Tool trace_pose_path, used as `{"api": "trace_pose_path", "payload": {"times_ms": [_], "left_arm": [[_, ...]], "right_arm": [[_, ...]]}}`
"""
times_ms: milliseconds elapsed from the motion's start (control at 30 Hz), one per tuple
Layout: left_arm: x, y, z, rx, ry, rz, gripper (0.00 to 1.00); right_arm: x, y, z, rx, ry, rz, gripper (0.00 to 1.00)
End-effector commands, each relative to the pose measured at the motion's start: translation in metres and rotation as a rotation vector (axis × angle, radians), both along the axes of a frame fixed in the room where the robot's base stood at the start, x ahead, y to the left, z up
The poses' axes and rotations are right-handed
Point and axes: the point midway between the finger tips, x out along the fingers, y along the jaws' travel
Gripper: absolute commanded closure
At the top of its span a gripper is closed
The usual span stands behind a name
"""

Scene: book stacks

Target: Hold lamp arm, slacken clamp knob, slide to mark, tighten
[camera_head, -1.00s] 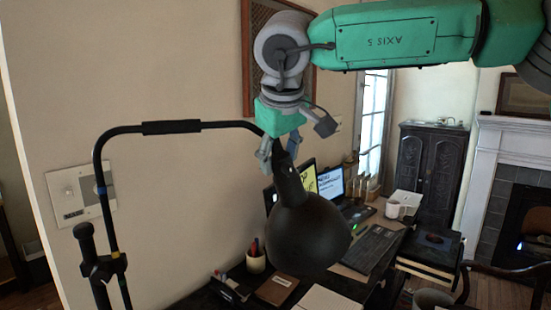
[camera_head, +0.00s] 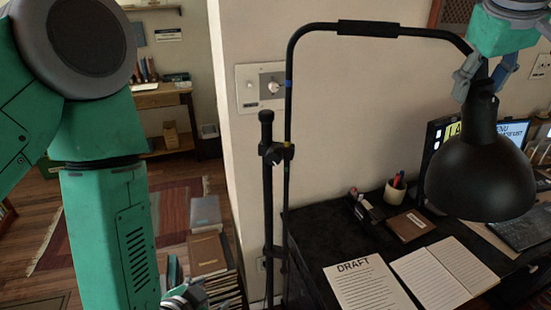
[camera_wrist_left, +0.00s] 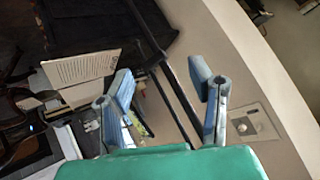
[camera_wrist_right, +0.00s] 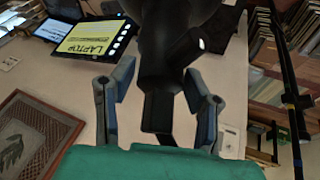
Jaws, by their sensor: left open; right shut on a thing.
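The black desk lamp's shade (camera_head: 480,165) hangs at the right of the head view. My right gripper (camera_head: 474,78) is shut on the lamp arm's end just above the shade; the right wrist view shows that dark neck (camera_wrist_right: 160,105) between its fingers. The thin lamp pole (camera_head: 288,120) bends over at the top and carries a blue mark (camera_head: 289,84). Lower down, the clamp with its knob (camera_head: 272,155) joins it to the thicker upright post (camera_head: 267,200). My left gripper (camera_head: 185,294) is open and empty, low and left of the post, partly cut off by the frame.
A black desk (camera_head: 330,235) holds a DRAFT sheet (camera_head: 368,287), an open notebook (camera_head: 440,272), a pen cup (camera_head: 395,190) and a laptop. A wall switch plate (camera_head: 260,88) is behind the pole. Books and boxes (camera_head: 207,252) stand on the floor at left.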

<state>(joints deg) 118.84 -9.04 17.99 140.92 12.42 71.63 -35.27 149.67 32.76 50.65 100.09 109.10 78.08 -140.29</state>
Motion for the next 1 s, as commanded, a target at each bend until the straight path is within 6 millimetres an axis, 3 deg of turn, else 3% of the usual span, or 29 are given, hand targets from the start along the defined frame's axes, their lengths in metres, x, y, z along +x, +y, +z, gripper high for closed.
{"api": "trace_pose_path", "payload": {"times_ms": [33, 100, 200, 300, 400, 633, 1000], "left_arm": [[0.018, -0.019, 0.035, 0.043, -0.137, -0.060, 0.52], [0.034, -0.041, 0.081, 0.122, -0.318, -0.127, 0.52], [0.045, -0.063, 0.137, 0.235, -0.529, -0.179, 0.52], [0.046, -0.077, 0.178, 0.329, -0.678, -0.199, 0.52], [0.044, -0.084, 0.202, 0.390, -0.763, -0.204, 0.52], [0.061, -0.090, 0.214, 0.420, -0.806, -0.200, 0.52], [0.132, -0.103, 0.213, 0.418, -0.802, -0.200, 0.52]], "right_arm": [[-0.001, 0.000, -0.001, 0.000, 0.003, 0.000, 0.92], [-0.001, 0.000, -0.001, 0.000, 0.002, 0.001, 0.92], [0.000, 0.000, 0.000, 0.001, 0.002, 0.000, 0.92], [0.000, 0.000, 0.000, 0.000, 0.001, 0.000, 0.92], [0.000, 0.000, 0.000, -0.001, 0.001, -0.001, 0.92], [0.000, 0.000, 0.001, -0.002, 0.000, -0.001, 0.92], [0.000, 0.000, 0.002, -0.001, -0.003, -0.001, 0.92]]}}
